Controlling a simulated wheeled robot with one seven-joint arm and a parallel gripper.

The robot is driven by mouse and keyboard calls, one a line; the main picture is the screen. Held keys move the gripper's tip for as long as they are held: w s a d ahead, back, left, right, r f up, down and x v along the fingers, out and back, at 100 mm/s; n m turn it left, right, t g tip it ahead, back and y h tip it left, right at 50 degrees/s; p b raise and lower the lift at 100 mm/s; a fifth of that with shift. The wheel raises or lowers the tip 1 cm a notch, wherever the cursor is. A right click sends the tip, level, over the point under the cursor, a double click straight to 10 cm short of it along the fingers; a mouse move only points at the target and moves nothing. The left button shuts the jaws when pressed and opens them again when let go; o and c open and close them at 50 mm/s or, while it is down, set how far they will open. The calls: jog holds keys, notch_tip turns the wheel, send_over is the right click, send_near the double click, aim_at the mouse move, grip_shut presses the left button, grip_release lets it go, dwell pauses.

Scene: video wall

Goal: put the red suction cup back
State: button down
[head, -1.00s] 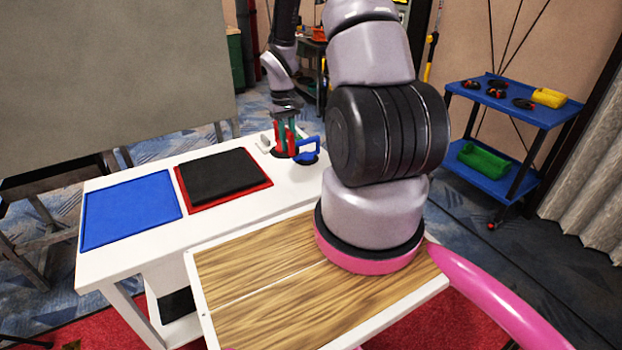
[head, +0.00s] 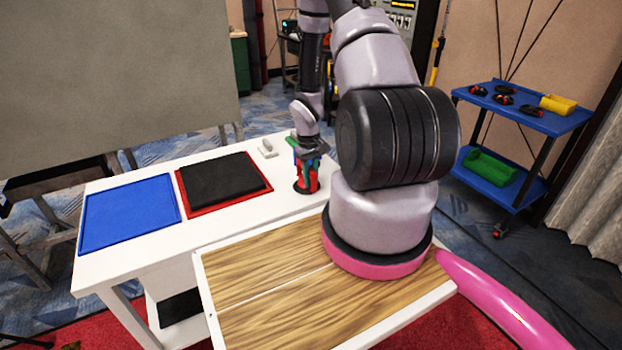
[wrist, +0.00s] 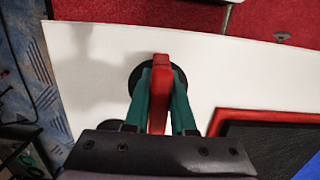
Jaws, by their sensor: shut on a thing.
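The red suction cup (head: 311,186) is at the right end of the white table (head: 128,268). My gripper (head: 308,160) is shut on its red handle from above. In the wrist view, the red handle (wrist: 160,68) is between my green fingers, with the black round pad (wrist: 139,76) below it over the white top. The pad looks at or very near the table; I cannot tell if it touches. A bit of blue shows just behind my fingers in the head view, mostly hidden.
A blue panel (head: 130,213) and a black panel in a red frame (head: 262,187) lie on the table to the left. A small grey piece (head: 267,149) is behind. A blue trolley (head: 535,120) with black-and-red items stands at right. A grey board (head: 110,70) rises at the back left.

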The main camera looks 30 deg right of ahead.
jog(key=shift+f, duration=0.1)
jog(key=c, duration=0.8)
grip_release()
jog(key=shift+o, duration=0.2)
